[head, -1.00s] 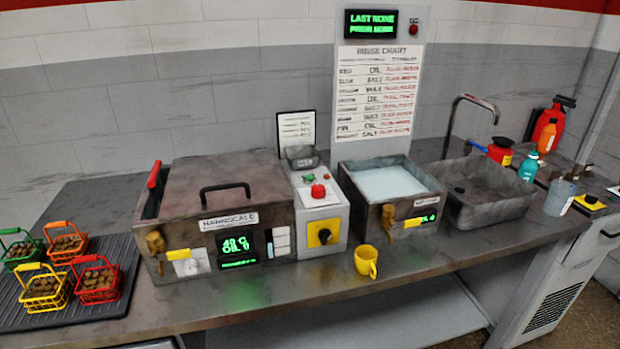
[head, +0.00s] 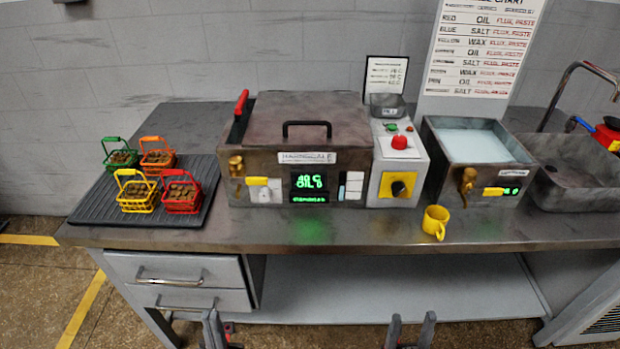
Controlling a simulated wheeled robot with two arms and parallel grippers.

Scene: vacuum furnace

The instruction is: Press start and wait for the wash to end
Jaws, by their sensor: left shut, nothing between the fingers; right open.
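The wash tank (head: 250,211) stands mid-bench under a closed dark lid (head: 310,105) with a black handle. Its green display (head: 309,182) seems to read "40 C OIL", with a small line beneath too small to read. To its right is a control box (head: 416,168) with a small green button (head: 391,127), a red mushroom button (head: 399,142) and a black knob on a yellow plate (head: 397,187). No button is labelled start legibly. My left gripper (head: 214,330) is shut and empty, low in front of the bench. My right gripper (head: 411,332) is open and empty there too, away from the buttons.
Several wire baskets with brown pieces, one of them red (head: 182,193), stand on a black ribbed mat (head: 88,207) at left. A yellow mug (head: 435,222) stands near the front edge. An open water-filled tank (head: 436,165) and a sink (head: 575,190) are at right.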

